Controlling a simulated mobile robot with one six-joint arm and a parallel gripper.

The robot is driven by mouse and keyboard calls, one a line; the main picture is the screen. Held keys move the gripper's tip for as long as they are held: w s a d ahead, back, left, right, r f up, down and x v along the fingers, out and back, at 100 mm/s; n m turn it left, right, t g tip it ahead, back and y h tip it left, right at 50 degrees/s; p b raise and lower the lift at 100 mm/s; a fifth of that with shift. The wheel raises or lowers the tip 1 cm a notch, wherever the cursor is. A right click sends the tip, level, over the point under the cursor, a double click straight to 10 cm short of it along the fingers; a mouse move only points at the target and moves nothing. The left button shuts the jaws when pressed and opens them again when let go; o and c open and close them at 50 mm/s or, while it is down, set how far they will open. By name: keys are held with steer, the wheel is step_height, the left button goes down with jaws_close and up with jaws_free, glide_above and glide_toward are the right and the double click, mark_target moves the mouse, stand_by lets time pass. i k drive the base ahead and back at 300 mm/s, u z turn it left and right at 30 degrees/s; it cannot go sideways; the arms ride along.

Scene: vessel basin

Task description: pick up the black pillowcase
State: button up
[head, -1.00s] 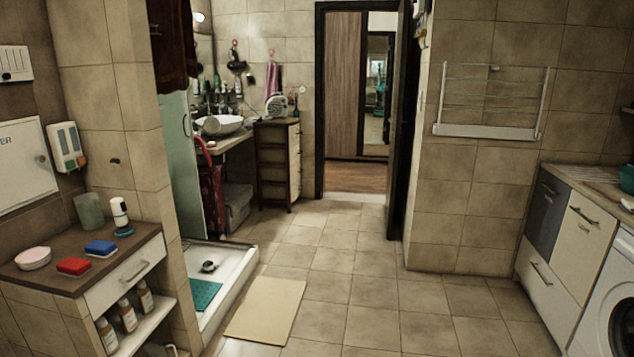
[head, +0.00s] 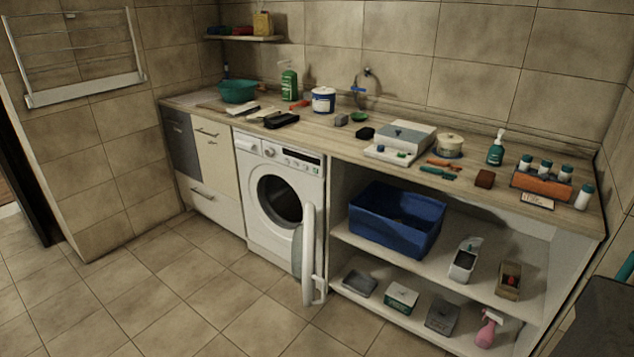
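I cannot make out a black pillowcase for certain. A flat black item (head: 281,120) lies on the counter above the washing machine; it looks like a tray or a folded piece, and I cannot tell which. A smaller black item (head: 365,133) lies further right on the counter, also unclear. The washing machine (head: 258,238) has its round door (head: 309,255) swung open to the right. Its drum opening (head: 279,200) is dark, and I cannot tell what is inside. My gripper is not in view.
The wooden counter (head: 330,136) holds a teal basin (head: 238,91), a green spray bottle (head: 289,82), a white tub (head: 323,100) and several small things. A blue bin (head: 396,219) stands on the shelf below. The tiled floor (head: 170,290) is clear; the open door juts over it.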

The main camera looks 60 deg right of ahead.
mark_target(275, 123)
steer(key=z, duration=0.35)
steer(key=i, duration=1.15)
steer(key=z, duration=1.25)
steer(key=k, duration=0.35)
steer(key=z, duration=0.6)
